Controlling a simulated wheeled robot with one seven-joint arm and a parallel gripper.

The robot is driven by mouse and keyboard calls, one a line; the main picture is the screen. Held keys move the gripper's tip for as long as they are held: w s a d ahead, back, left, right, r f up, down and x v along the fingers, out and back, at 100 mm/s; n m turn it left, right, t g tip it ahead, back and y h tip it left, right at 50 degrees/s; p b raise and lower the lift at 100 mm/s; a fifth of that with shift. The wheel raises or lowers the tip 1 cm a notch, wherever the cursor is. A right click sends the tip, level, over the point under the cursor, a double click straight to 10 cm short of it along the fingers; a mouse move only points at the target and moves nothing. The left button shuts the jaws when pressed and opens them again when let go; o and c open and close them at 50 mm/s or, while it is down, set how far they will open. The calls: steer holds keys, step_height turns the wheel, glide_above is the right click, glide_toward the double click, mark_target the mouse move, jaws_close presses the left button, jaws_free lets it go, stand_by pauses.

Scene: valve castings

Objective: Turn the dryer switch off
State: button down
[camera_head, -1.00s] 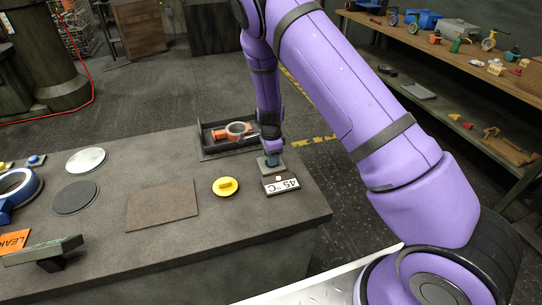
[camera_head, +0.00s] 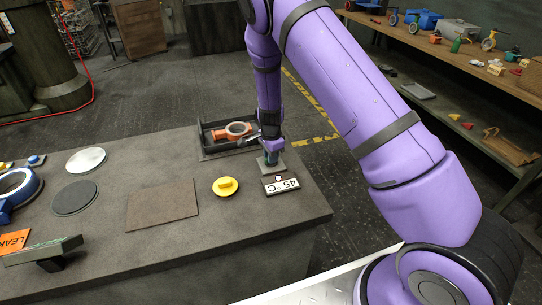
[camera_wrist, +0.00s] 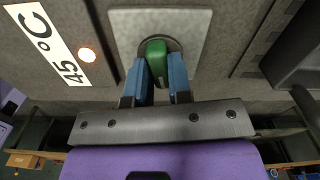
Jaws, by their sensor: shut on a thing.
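The switch is a green knob (camera_wrist: 156,58) on a square grey plate (camera_wrist: 192,24) in the wrist view. My gripper (camera_wrist: 163,72) has its two blue fingers on either side of the knob and is shut on it. In the head view my gripper (camera_head: 271,159) reaches down to the grey plate (camera_head: 290,169) near the bench's right end; the knob is hidden there. A white "45 °C" label (camera_wrist: 46,42) and a small glowing round lamp (camera_wrist: 86,54) sit beside the plate; the label (camera_head: 283,186) also shows in the head view.
A dark open tray (camera_head: 206,147) holding an orange valve casting (camera_head: 238,129) stands just behind my gripper. A yellow knob (camera_head: 225,187) and a flat brown mat (camera_head: 162,205) lie to the left. A shelf (camera_head: 440,62) with parts stands at the right.

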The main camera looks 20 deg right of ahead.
steer(key=n, duration=1.2)
steer(key=shift+n, duration=1.8)
steer(key=c, duration=1)
jaws_free()
steer(key=shift+c, duration=0.2)
step_height(320, 180, up, 11)
